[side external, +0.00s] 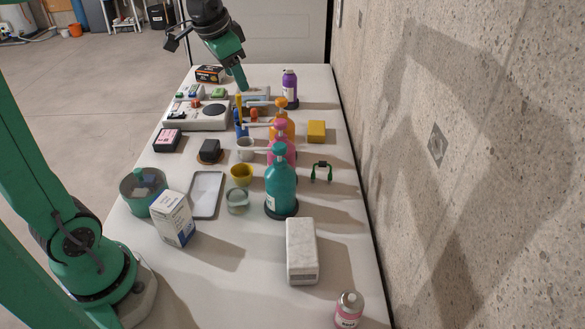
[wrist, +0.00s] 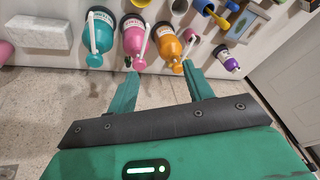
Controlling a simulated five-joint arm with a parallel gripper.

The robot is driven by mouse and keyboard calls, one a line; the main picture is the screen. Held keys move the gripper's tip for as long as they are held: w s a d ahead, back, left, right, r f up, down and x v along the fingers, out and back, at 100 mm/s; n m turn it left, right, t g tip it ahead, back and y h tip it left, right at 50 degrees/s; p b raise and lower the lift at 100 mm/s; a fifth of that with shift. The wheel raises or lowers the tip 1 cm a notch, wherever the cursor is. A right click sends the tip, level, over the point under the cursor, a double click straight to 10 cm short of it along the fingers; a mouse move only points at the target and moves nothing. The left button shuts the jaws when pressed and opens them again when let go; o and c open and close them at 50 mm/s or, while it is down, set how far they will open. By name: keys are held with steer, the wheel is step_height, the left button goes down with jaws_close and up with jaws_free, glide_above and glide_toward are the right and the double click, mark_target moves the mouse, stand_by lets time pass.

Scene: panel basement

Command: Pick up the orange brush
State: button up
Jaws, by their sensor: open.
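I cannot clearly make out an orange brush. A thin yellow-orange upright thing (side external: 238,104) stands at a blue holder (side external: 240,124) in the side view, behind the bottles, and may be its handle. In the wrist view a yellow-orange end (wrist: 222,21) shows at the top, right of centre; I cannot tell if it is the same thing. My gripper (side external: 243,87) is over the far part of the table. In the wrist view its two fingers (wrist: 160,68) are apart and empty, just below the pink and orange bottles in the picture.
Teal (side external: 281,186), pink (side external: 282,150), orange (side external: 281,124) and purple (side external: 290,88) bottles stand along the wall side. A white block (side external: 301,252), a yellow block (side external: 316,131), a yellow cup (side external: 241,173) and a white box (side external: 174,220) are also on the table. The near middle is fairly clear.

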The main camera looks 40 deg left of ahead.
steer(key=w+a+f+m+g, duration=0.1)
steer(key=w+a+f, duration=0.2)
steer(key=w+a, duration=0.3)
steer(key=m+g, duration=0.2)
steer(key=m, duration=0.2)
glide_above(252, 110)
steer(key=f, duration=1.7)
steer(key=shift+s+d+f, duration=0.3)
steer(key=shift+w+f, duration=0.15)
steer(key=shift+f, duration=1.15)
steer(key=shift+w+a+f, duration=0.15)
steer(key=shift+w+f, duration=0.05)
steer(key=shift+f, duration=1.1)
steer(key=shift+w+a+f, duration=0.15)
steer(key=shift+f, duration=1.1)
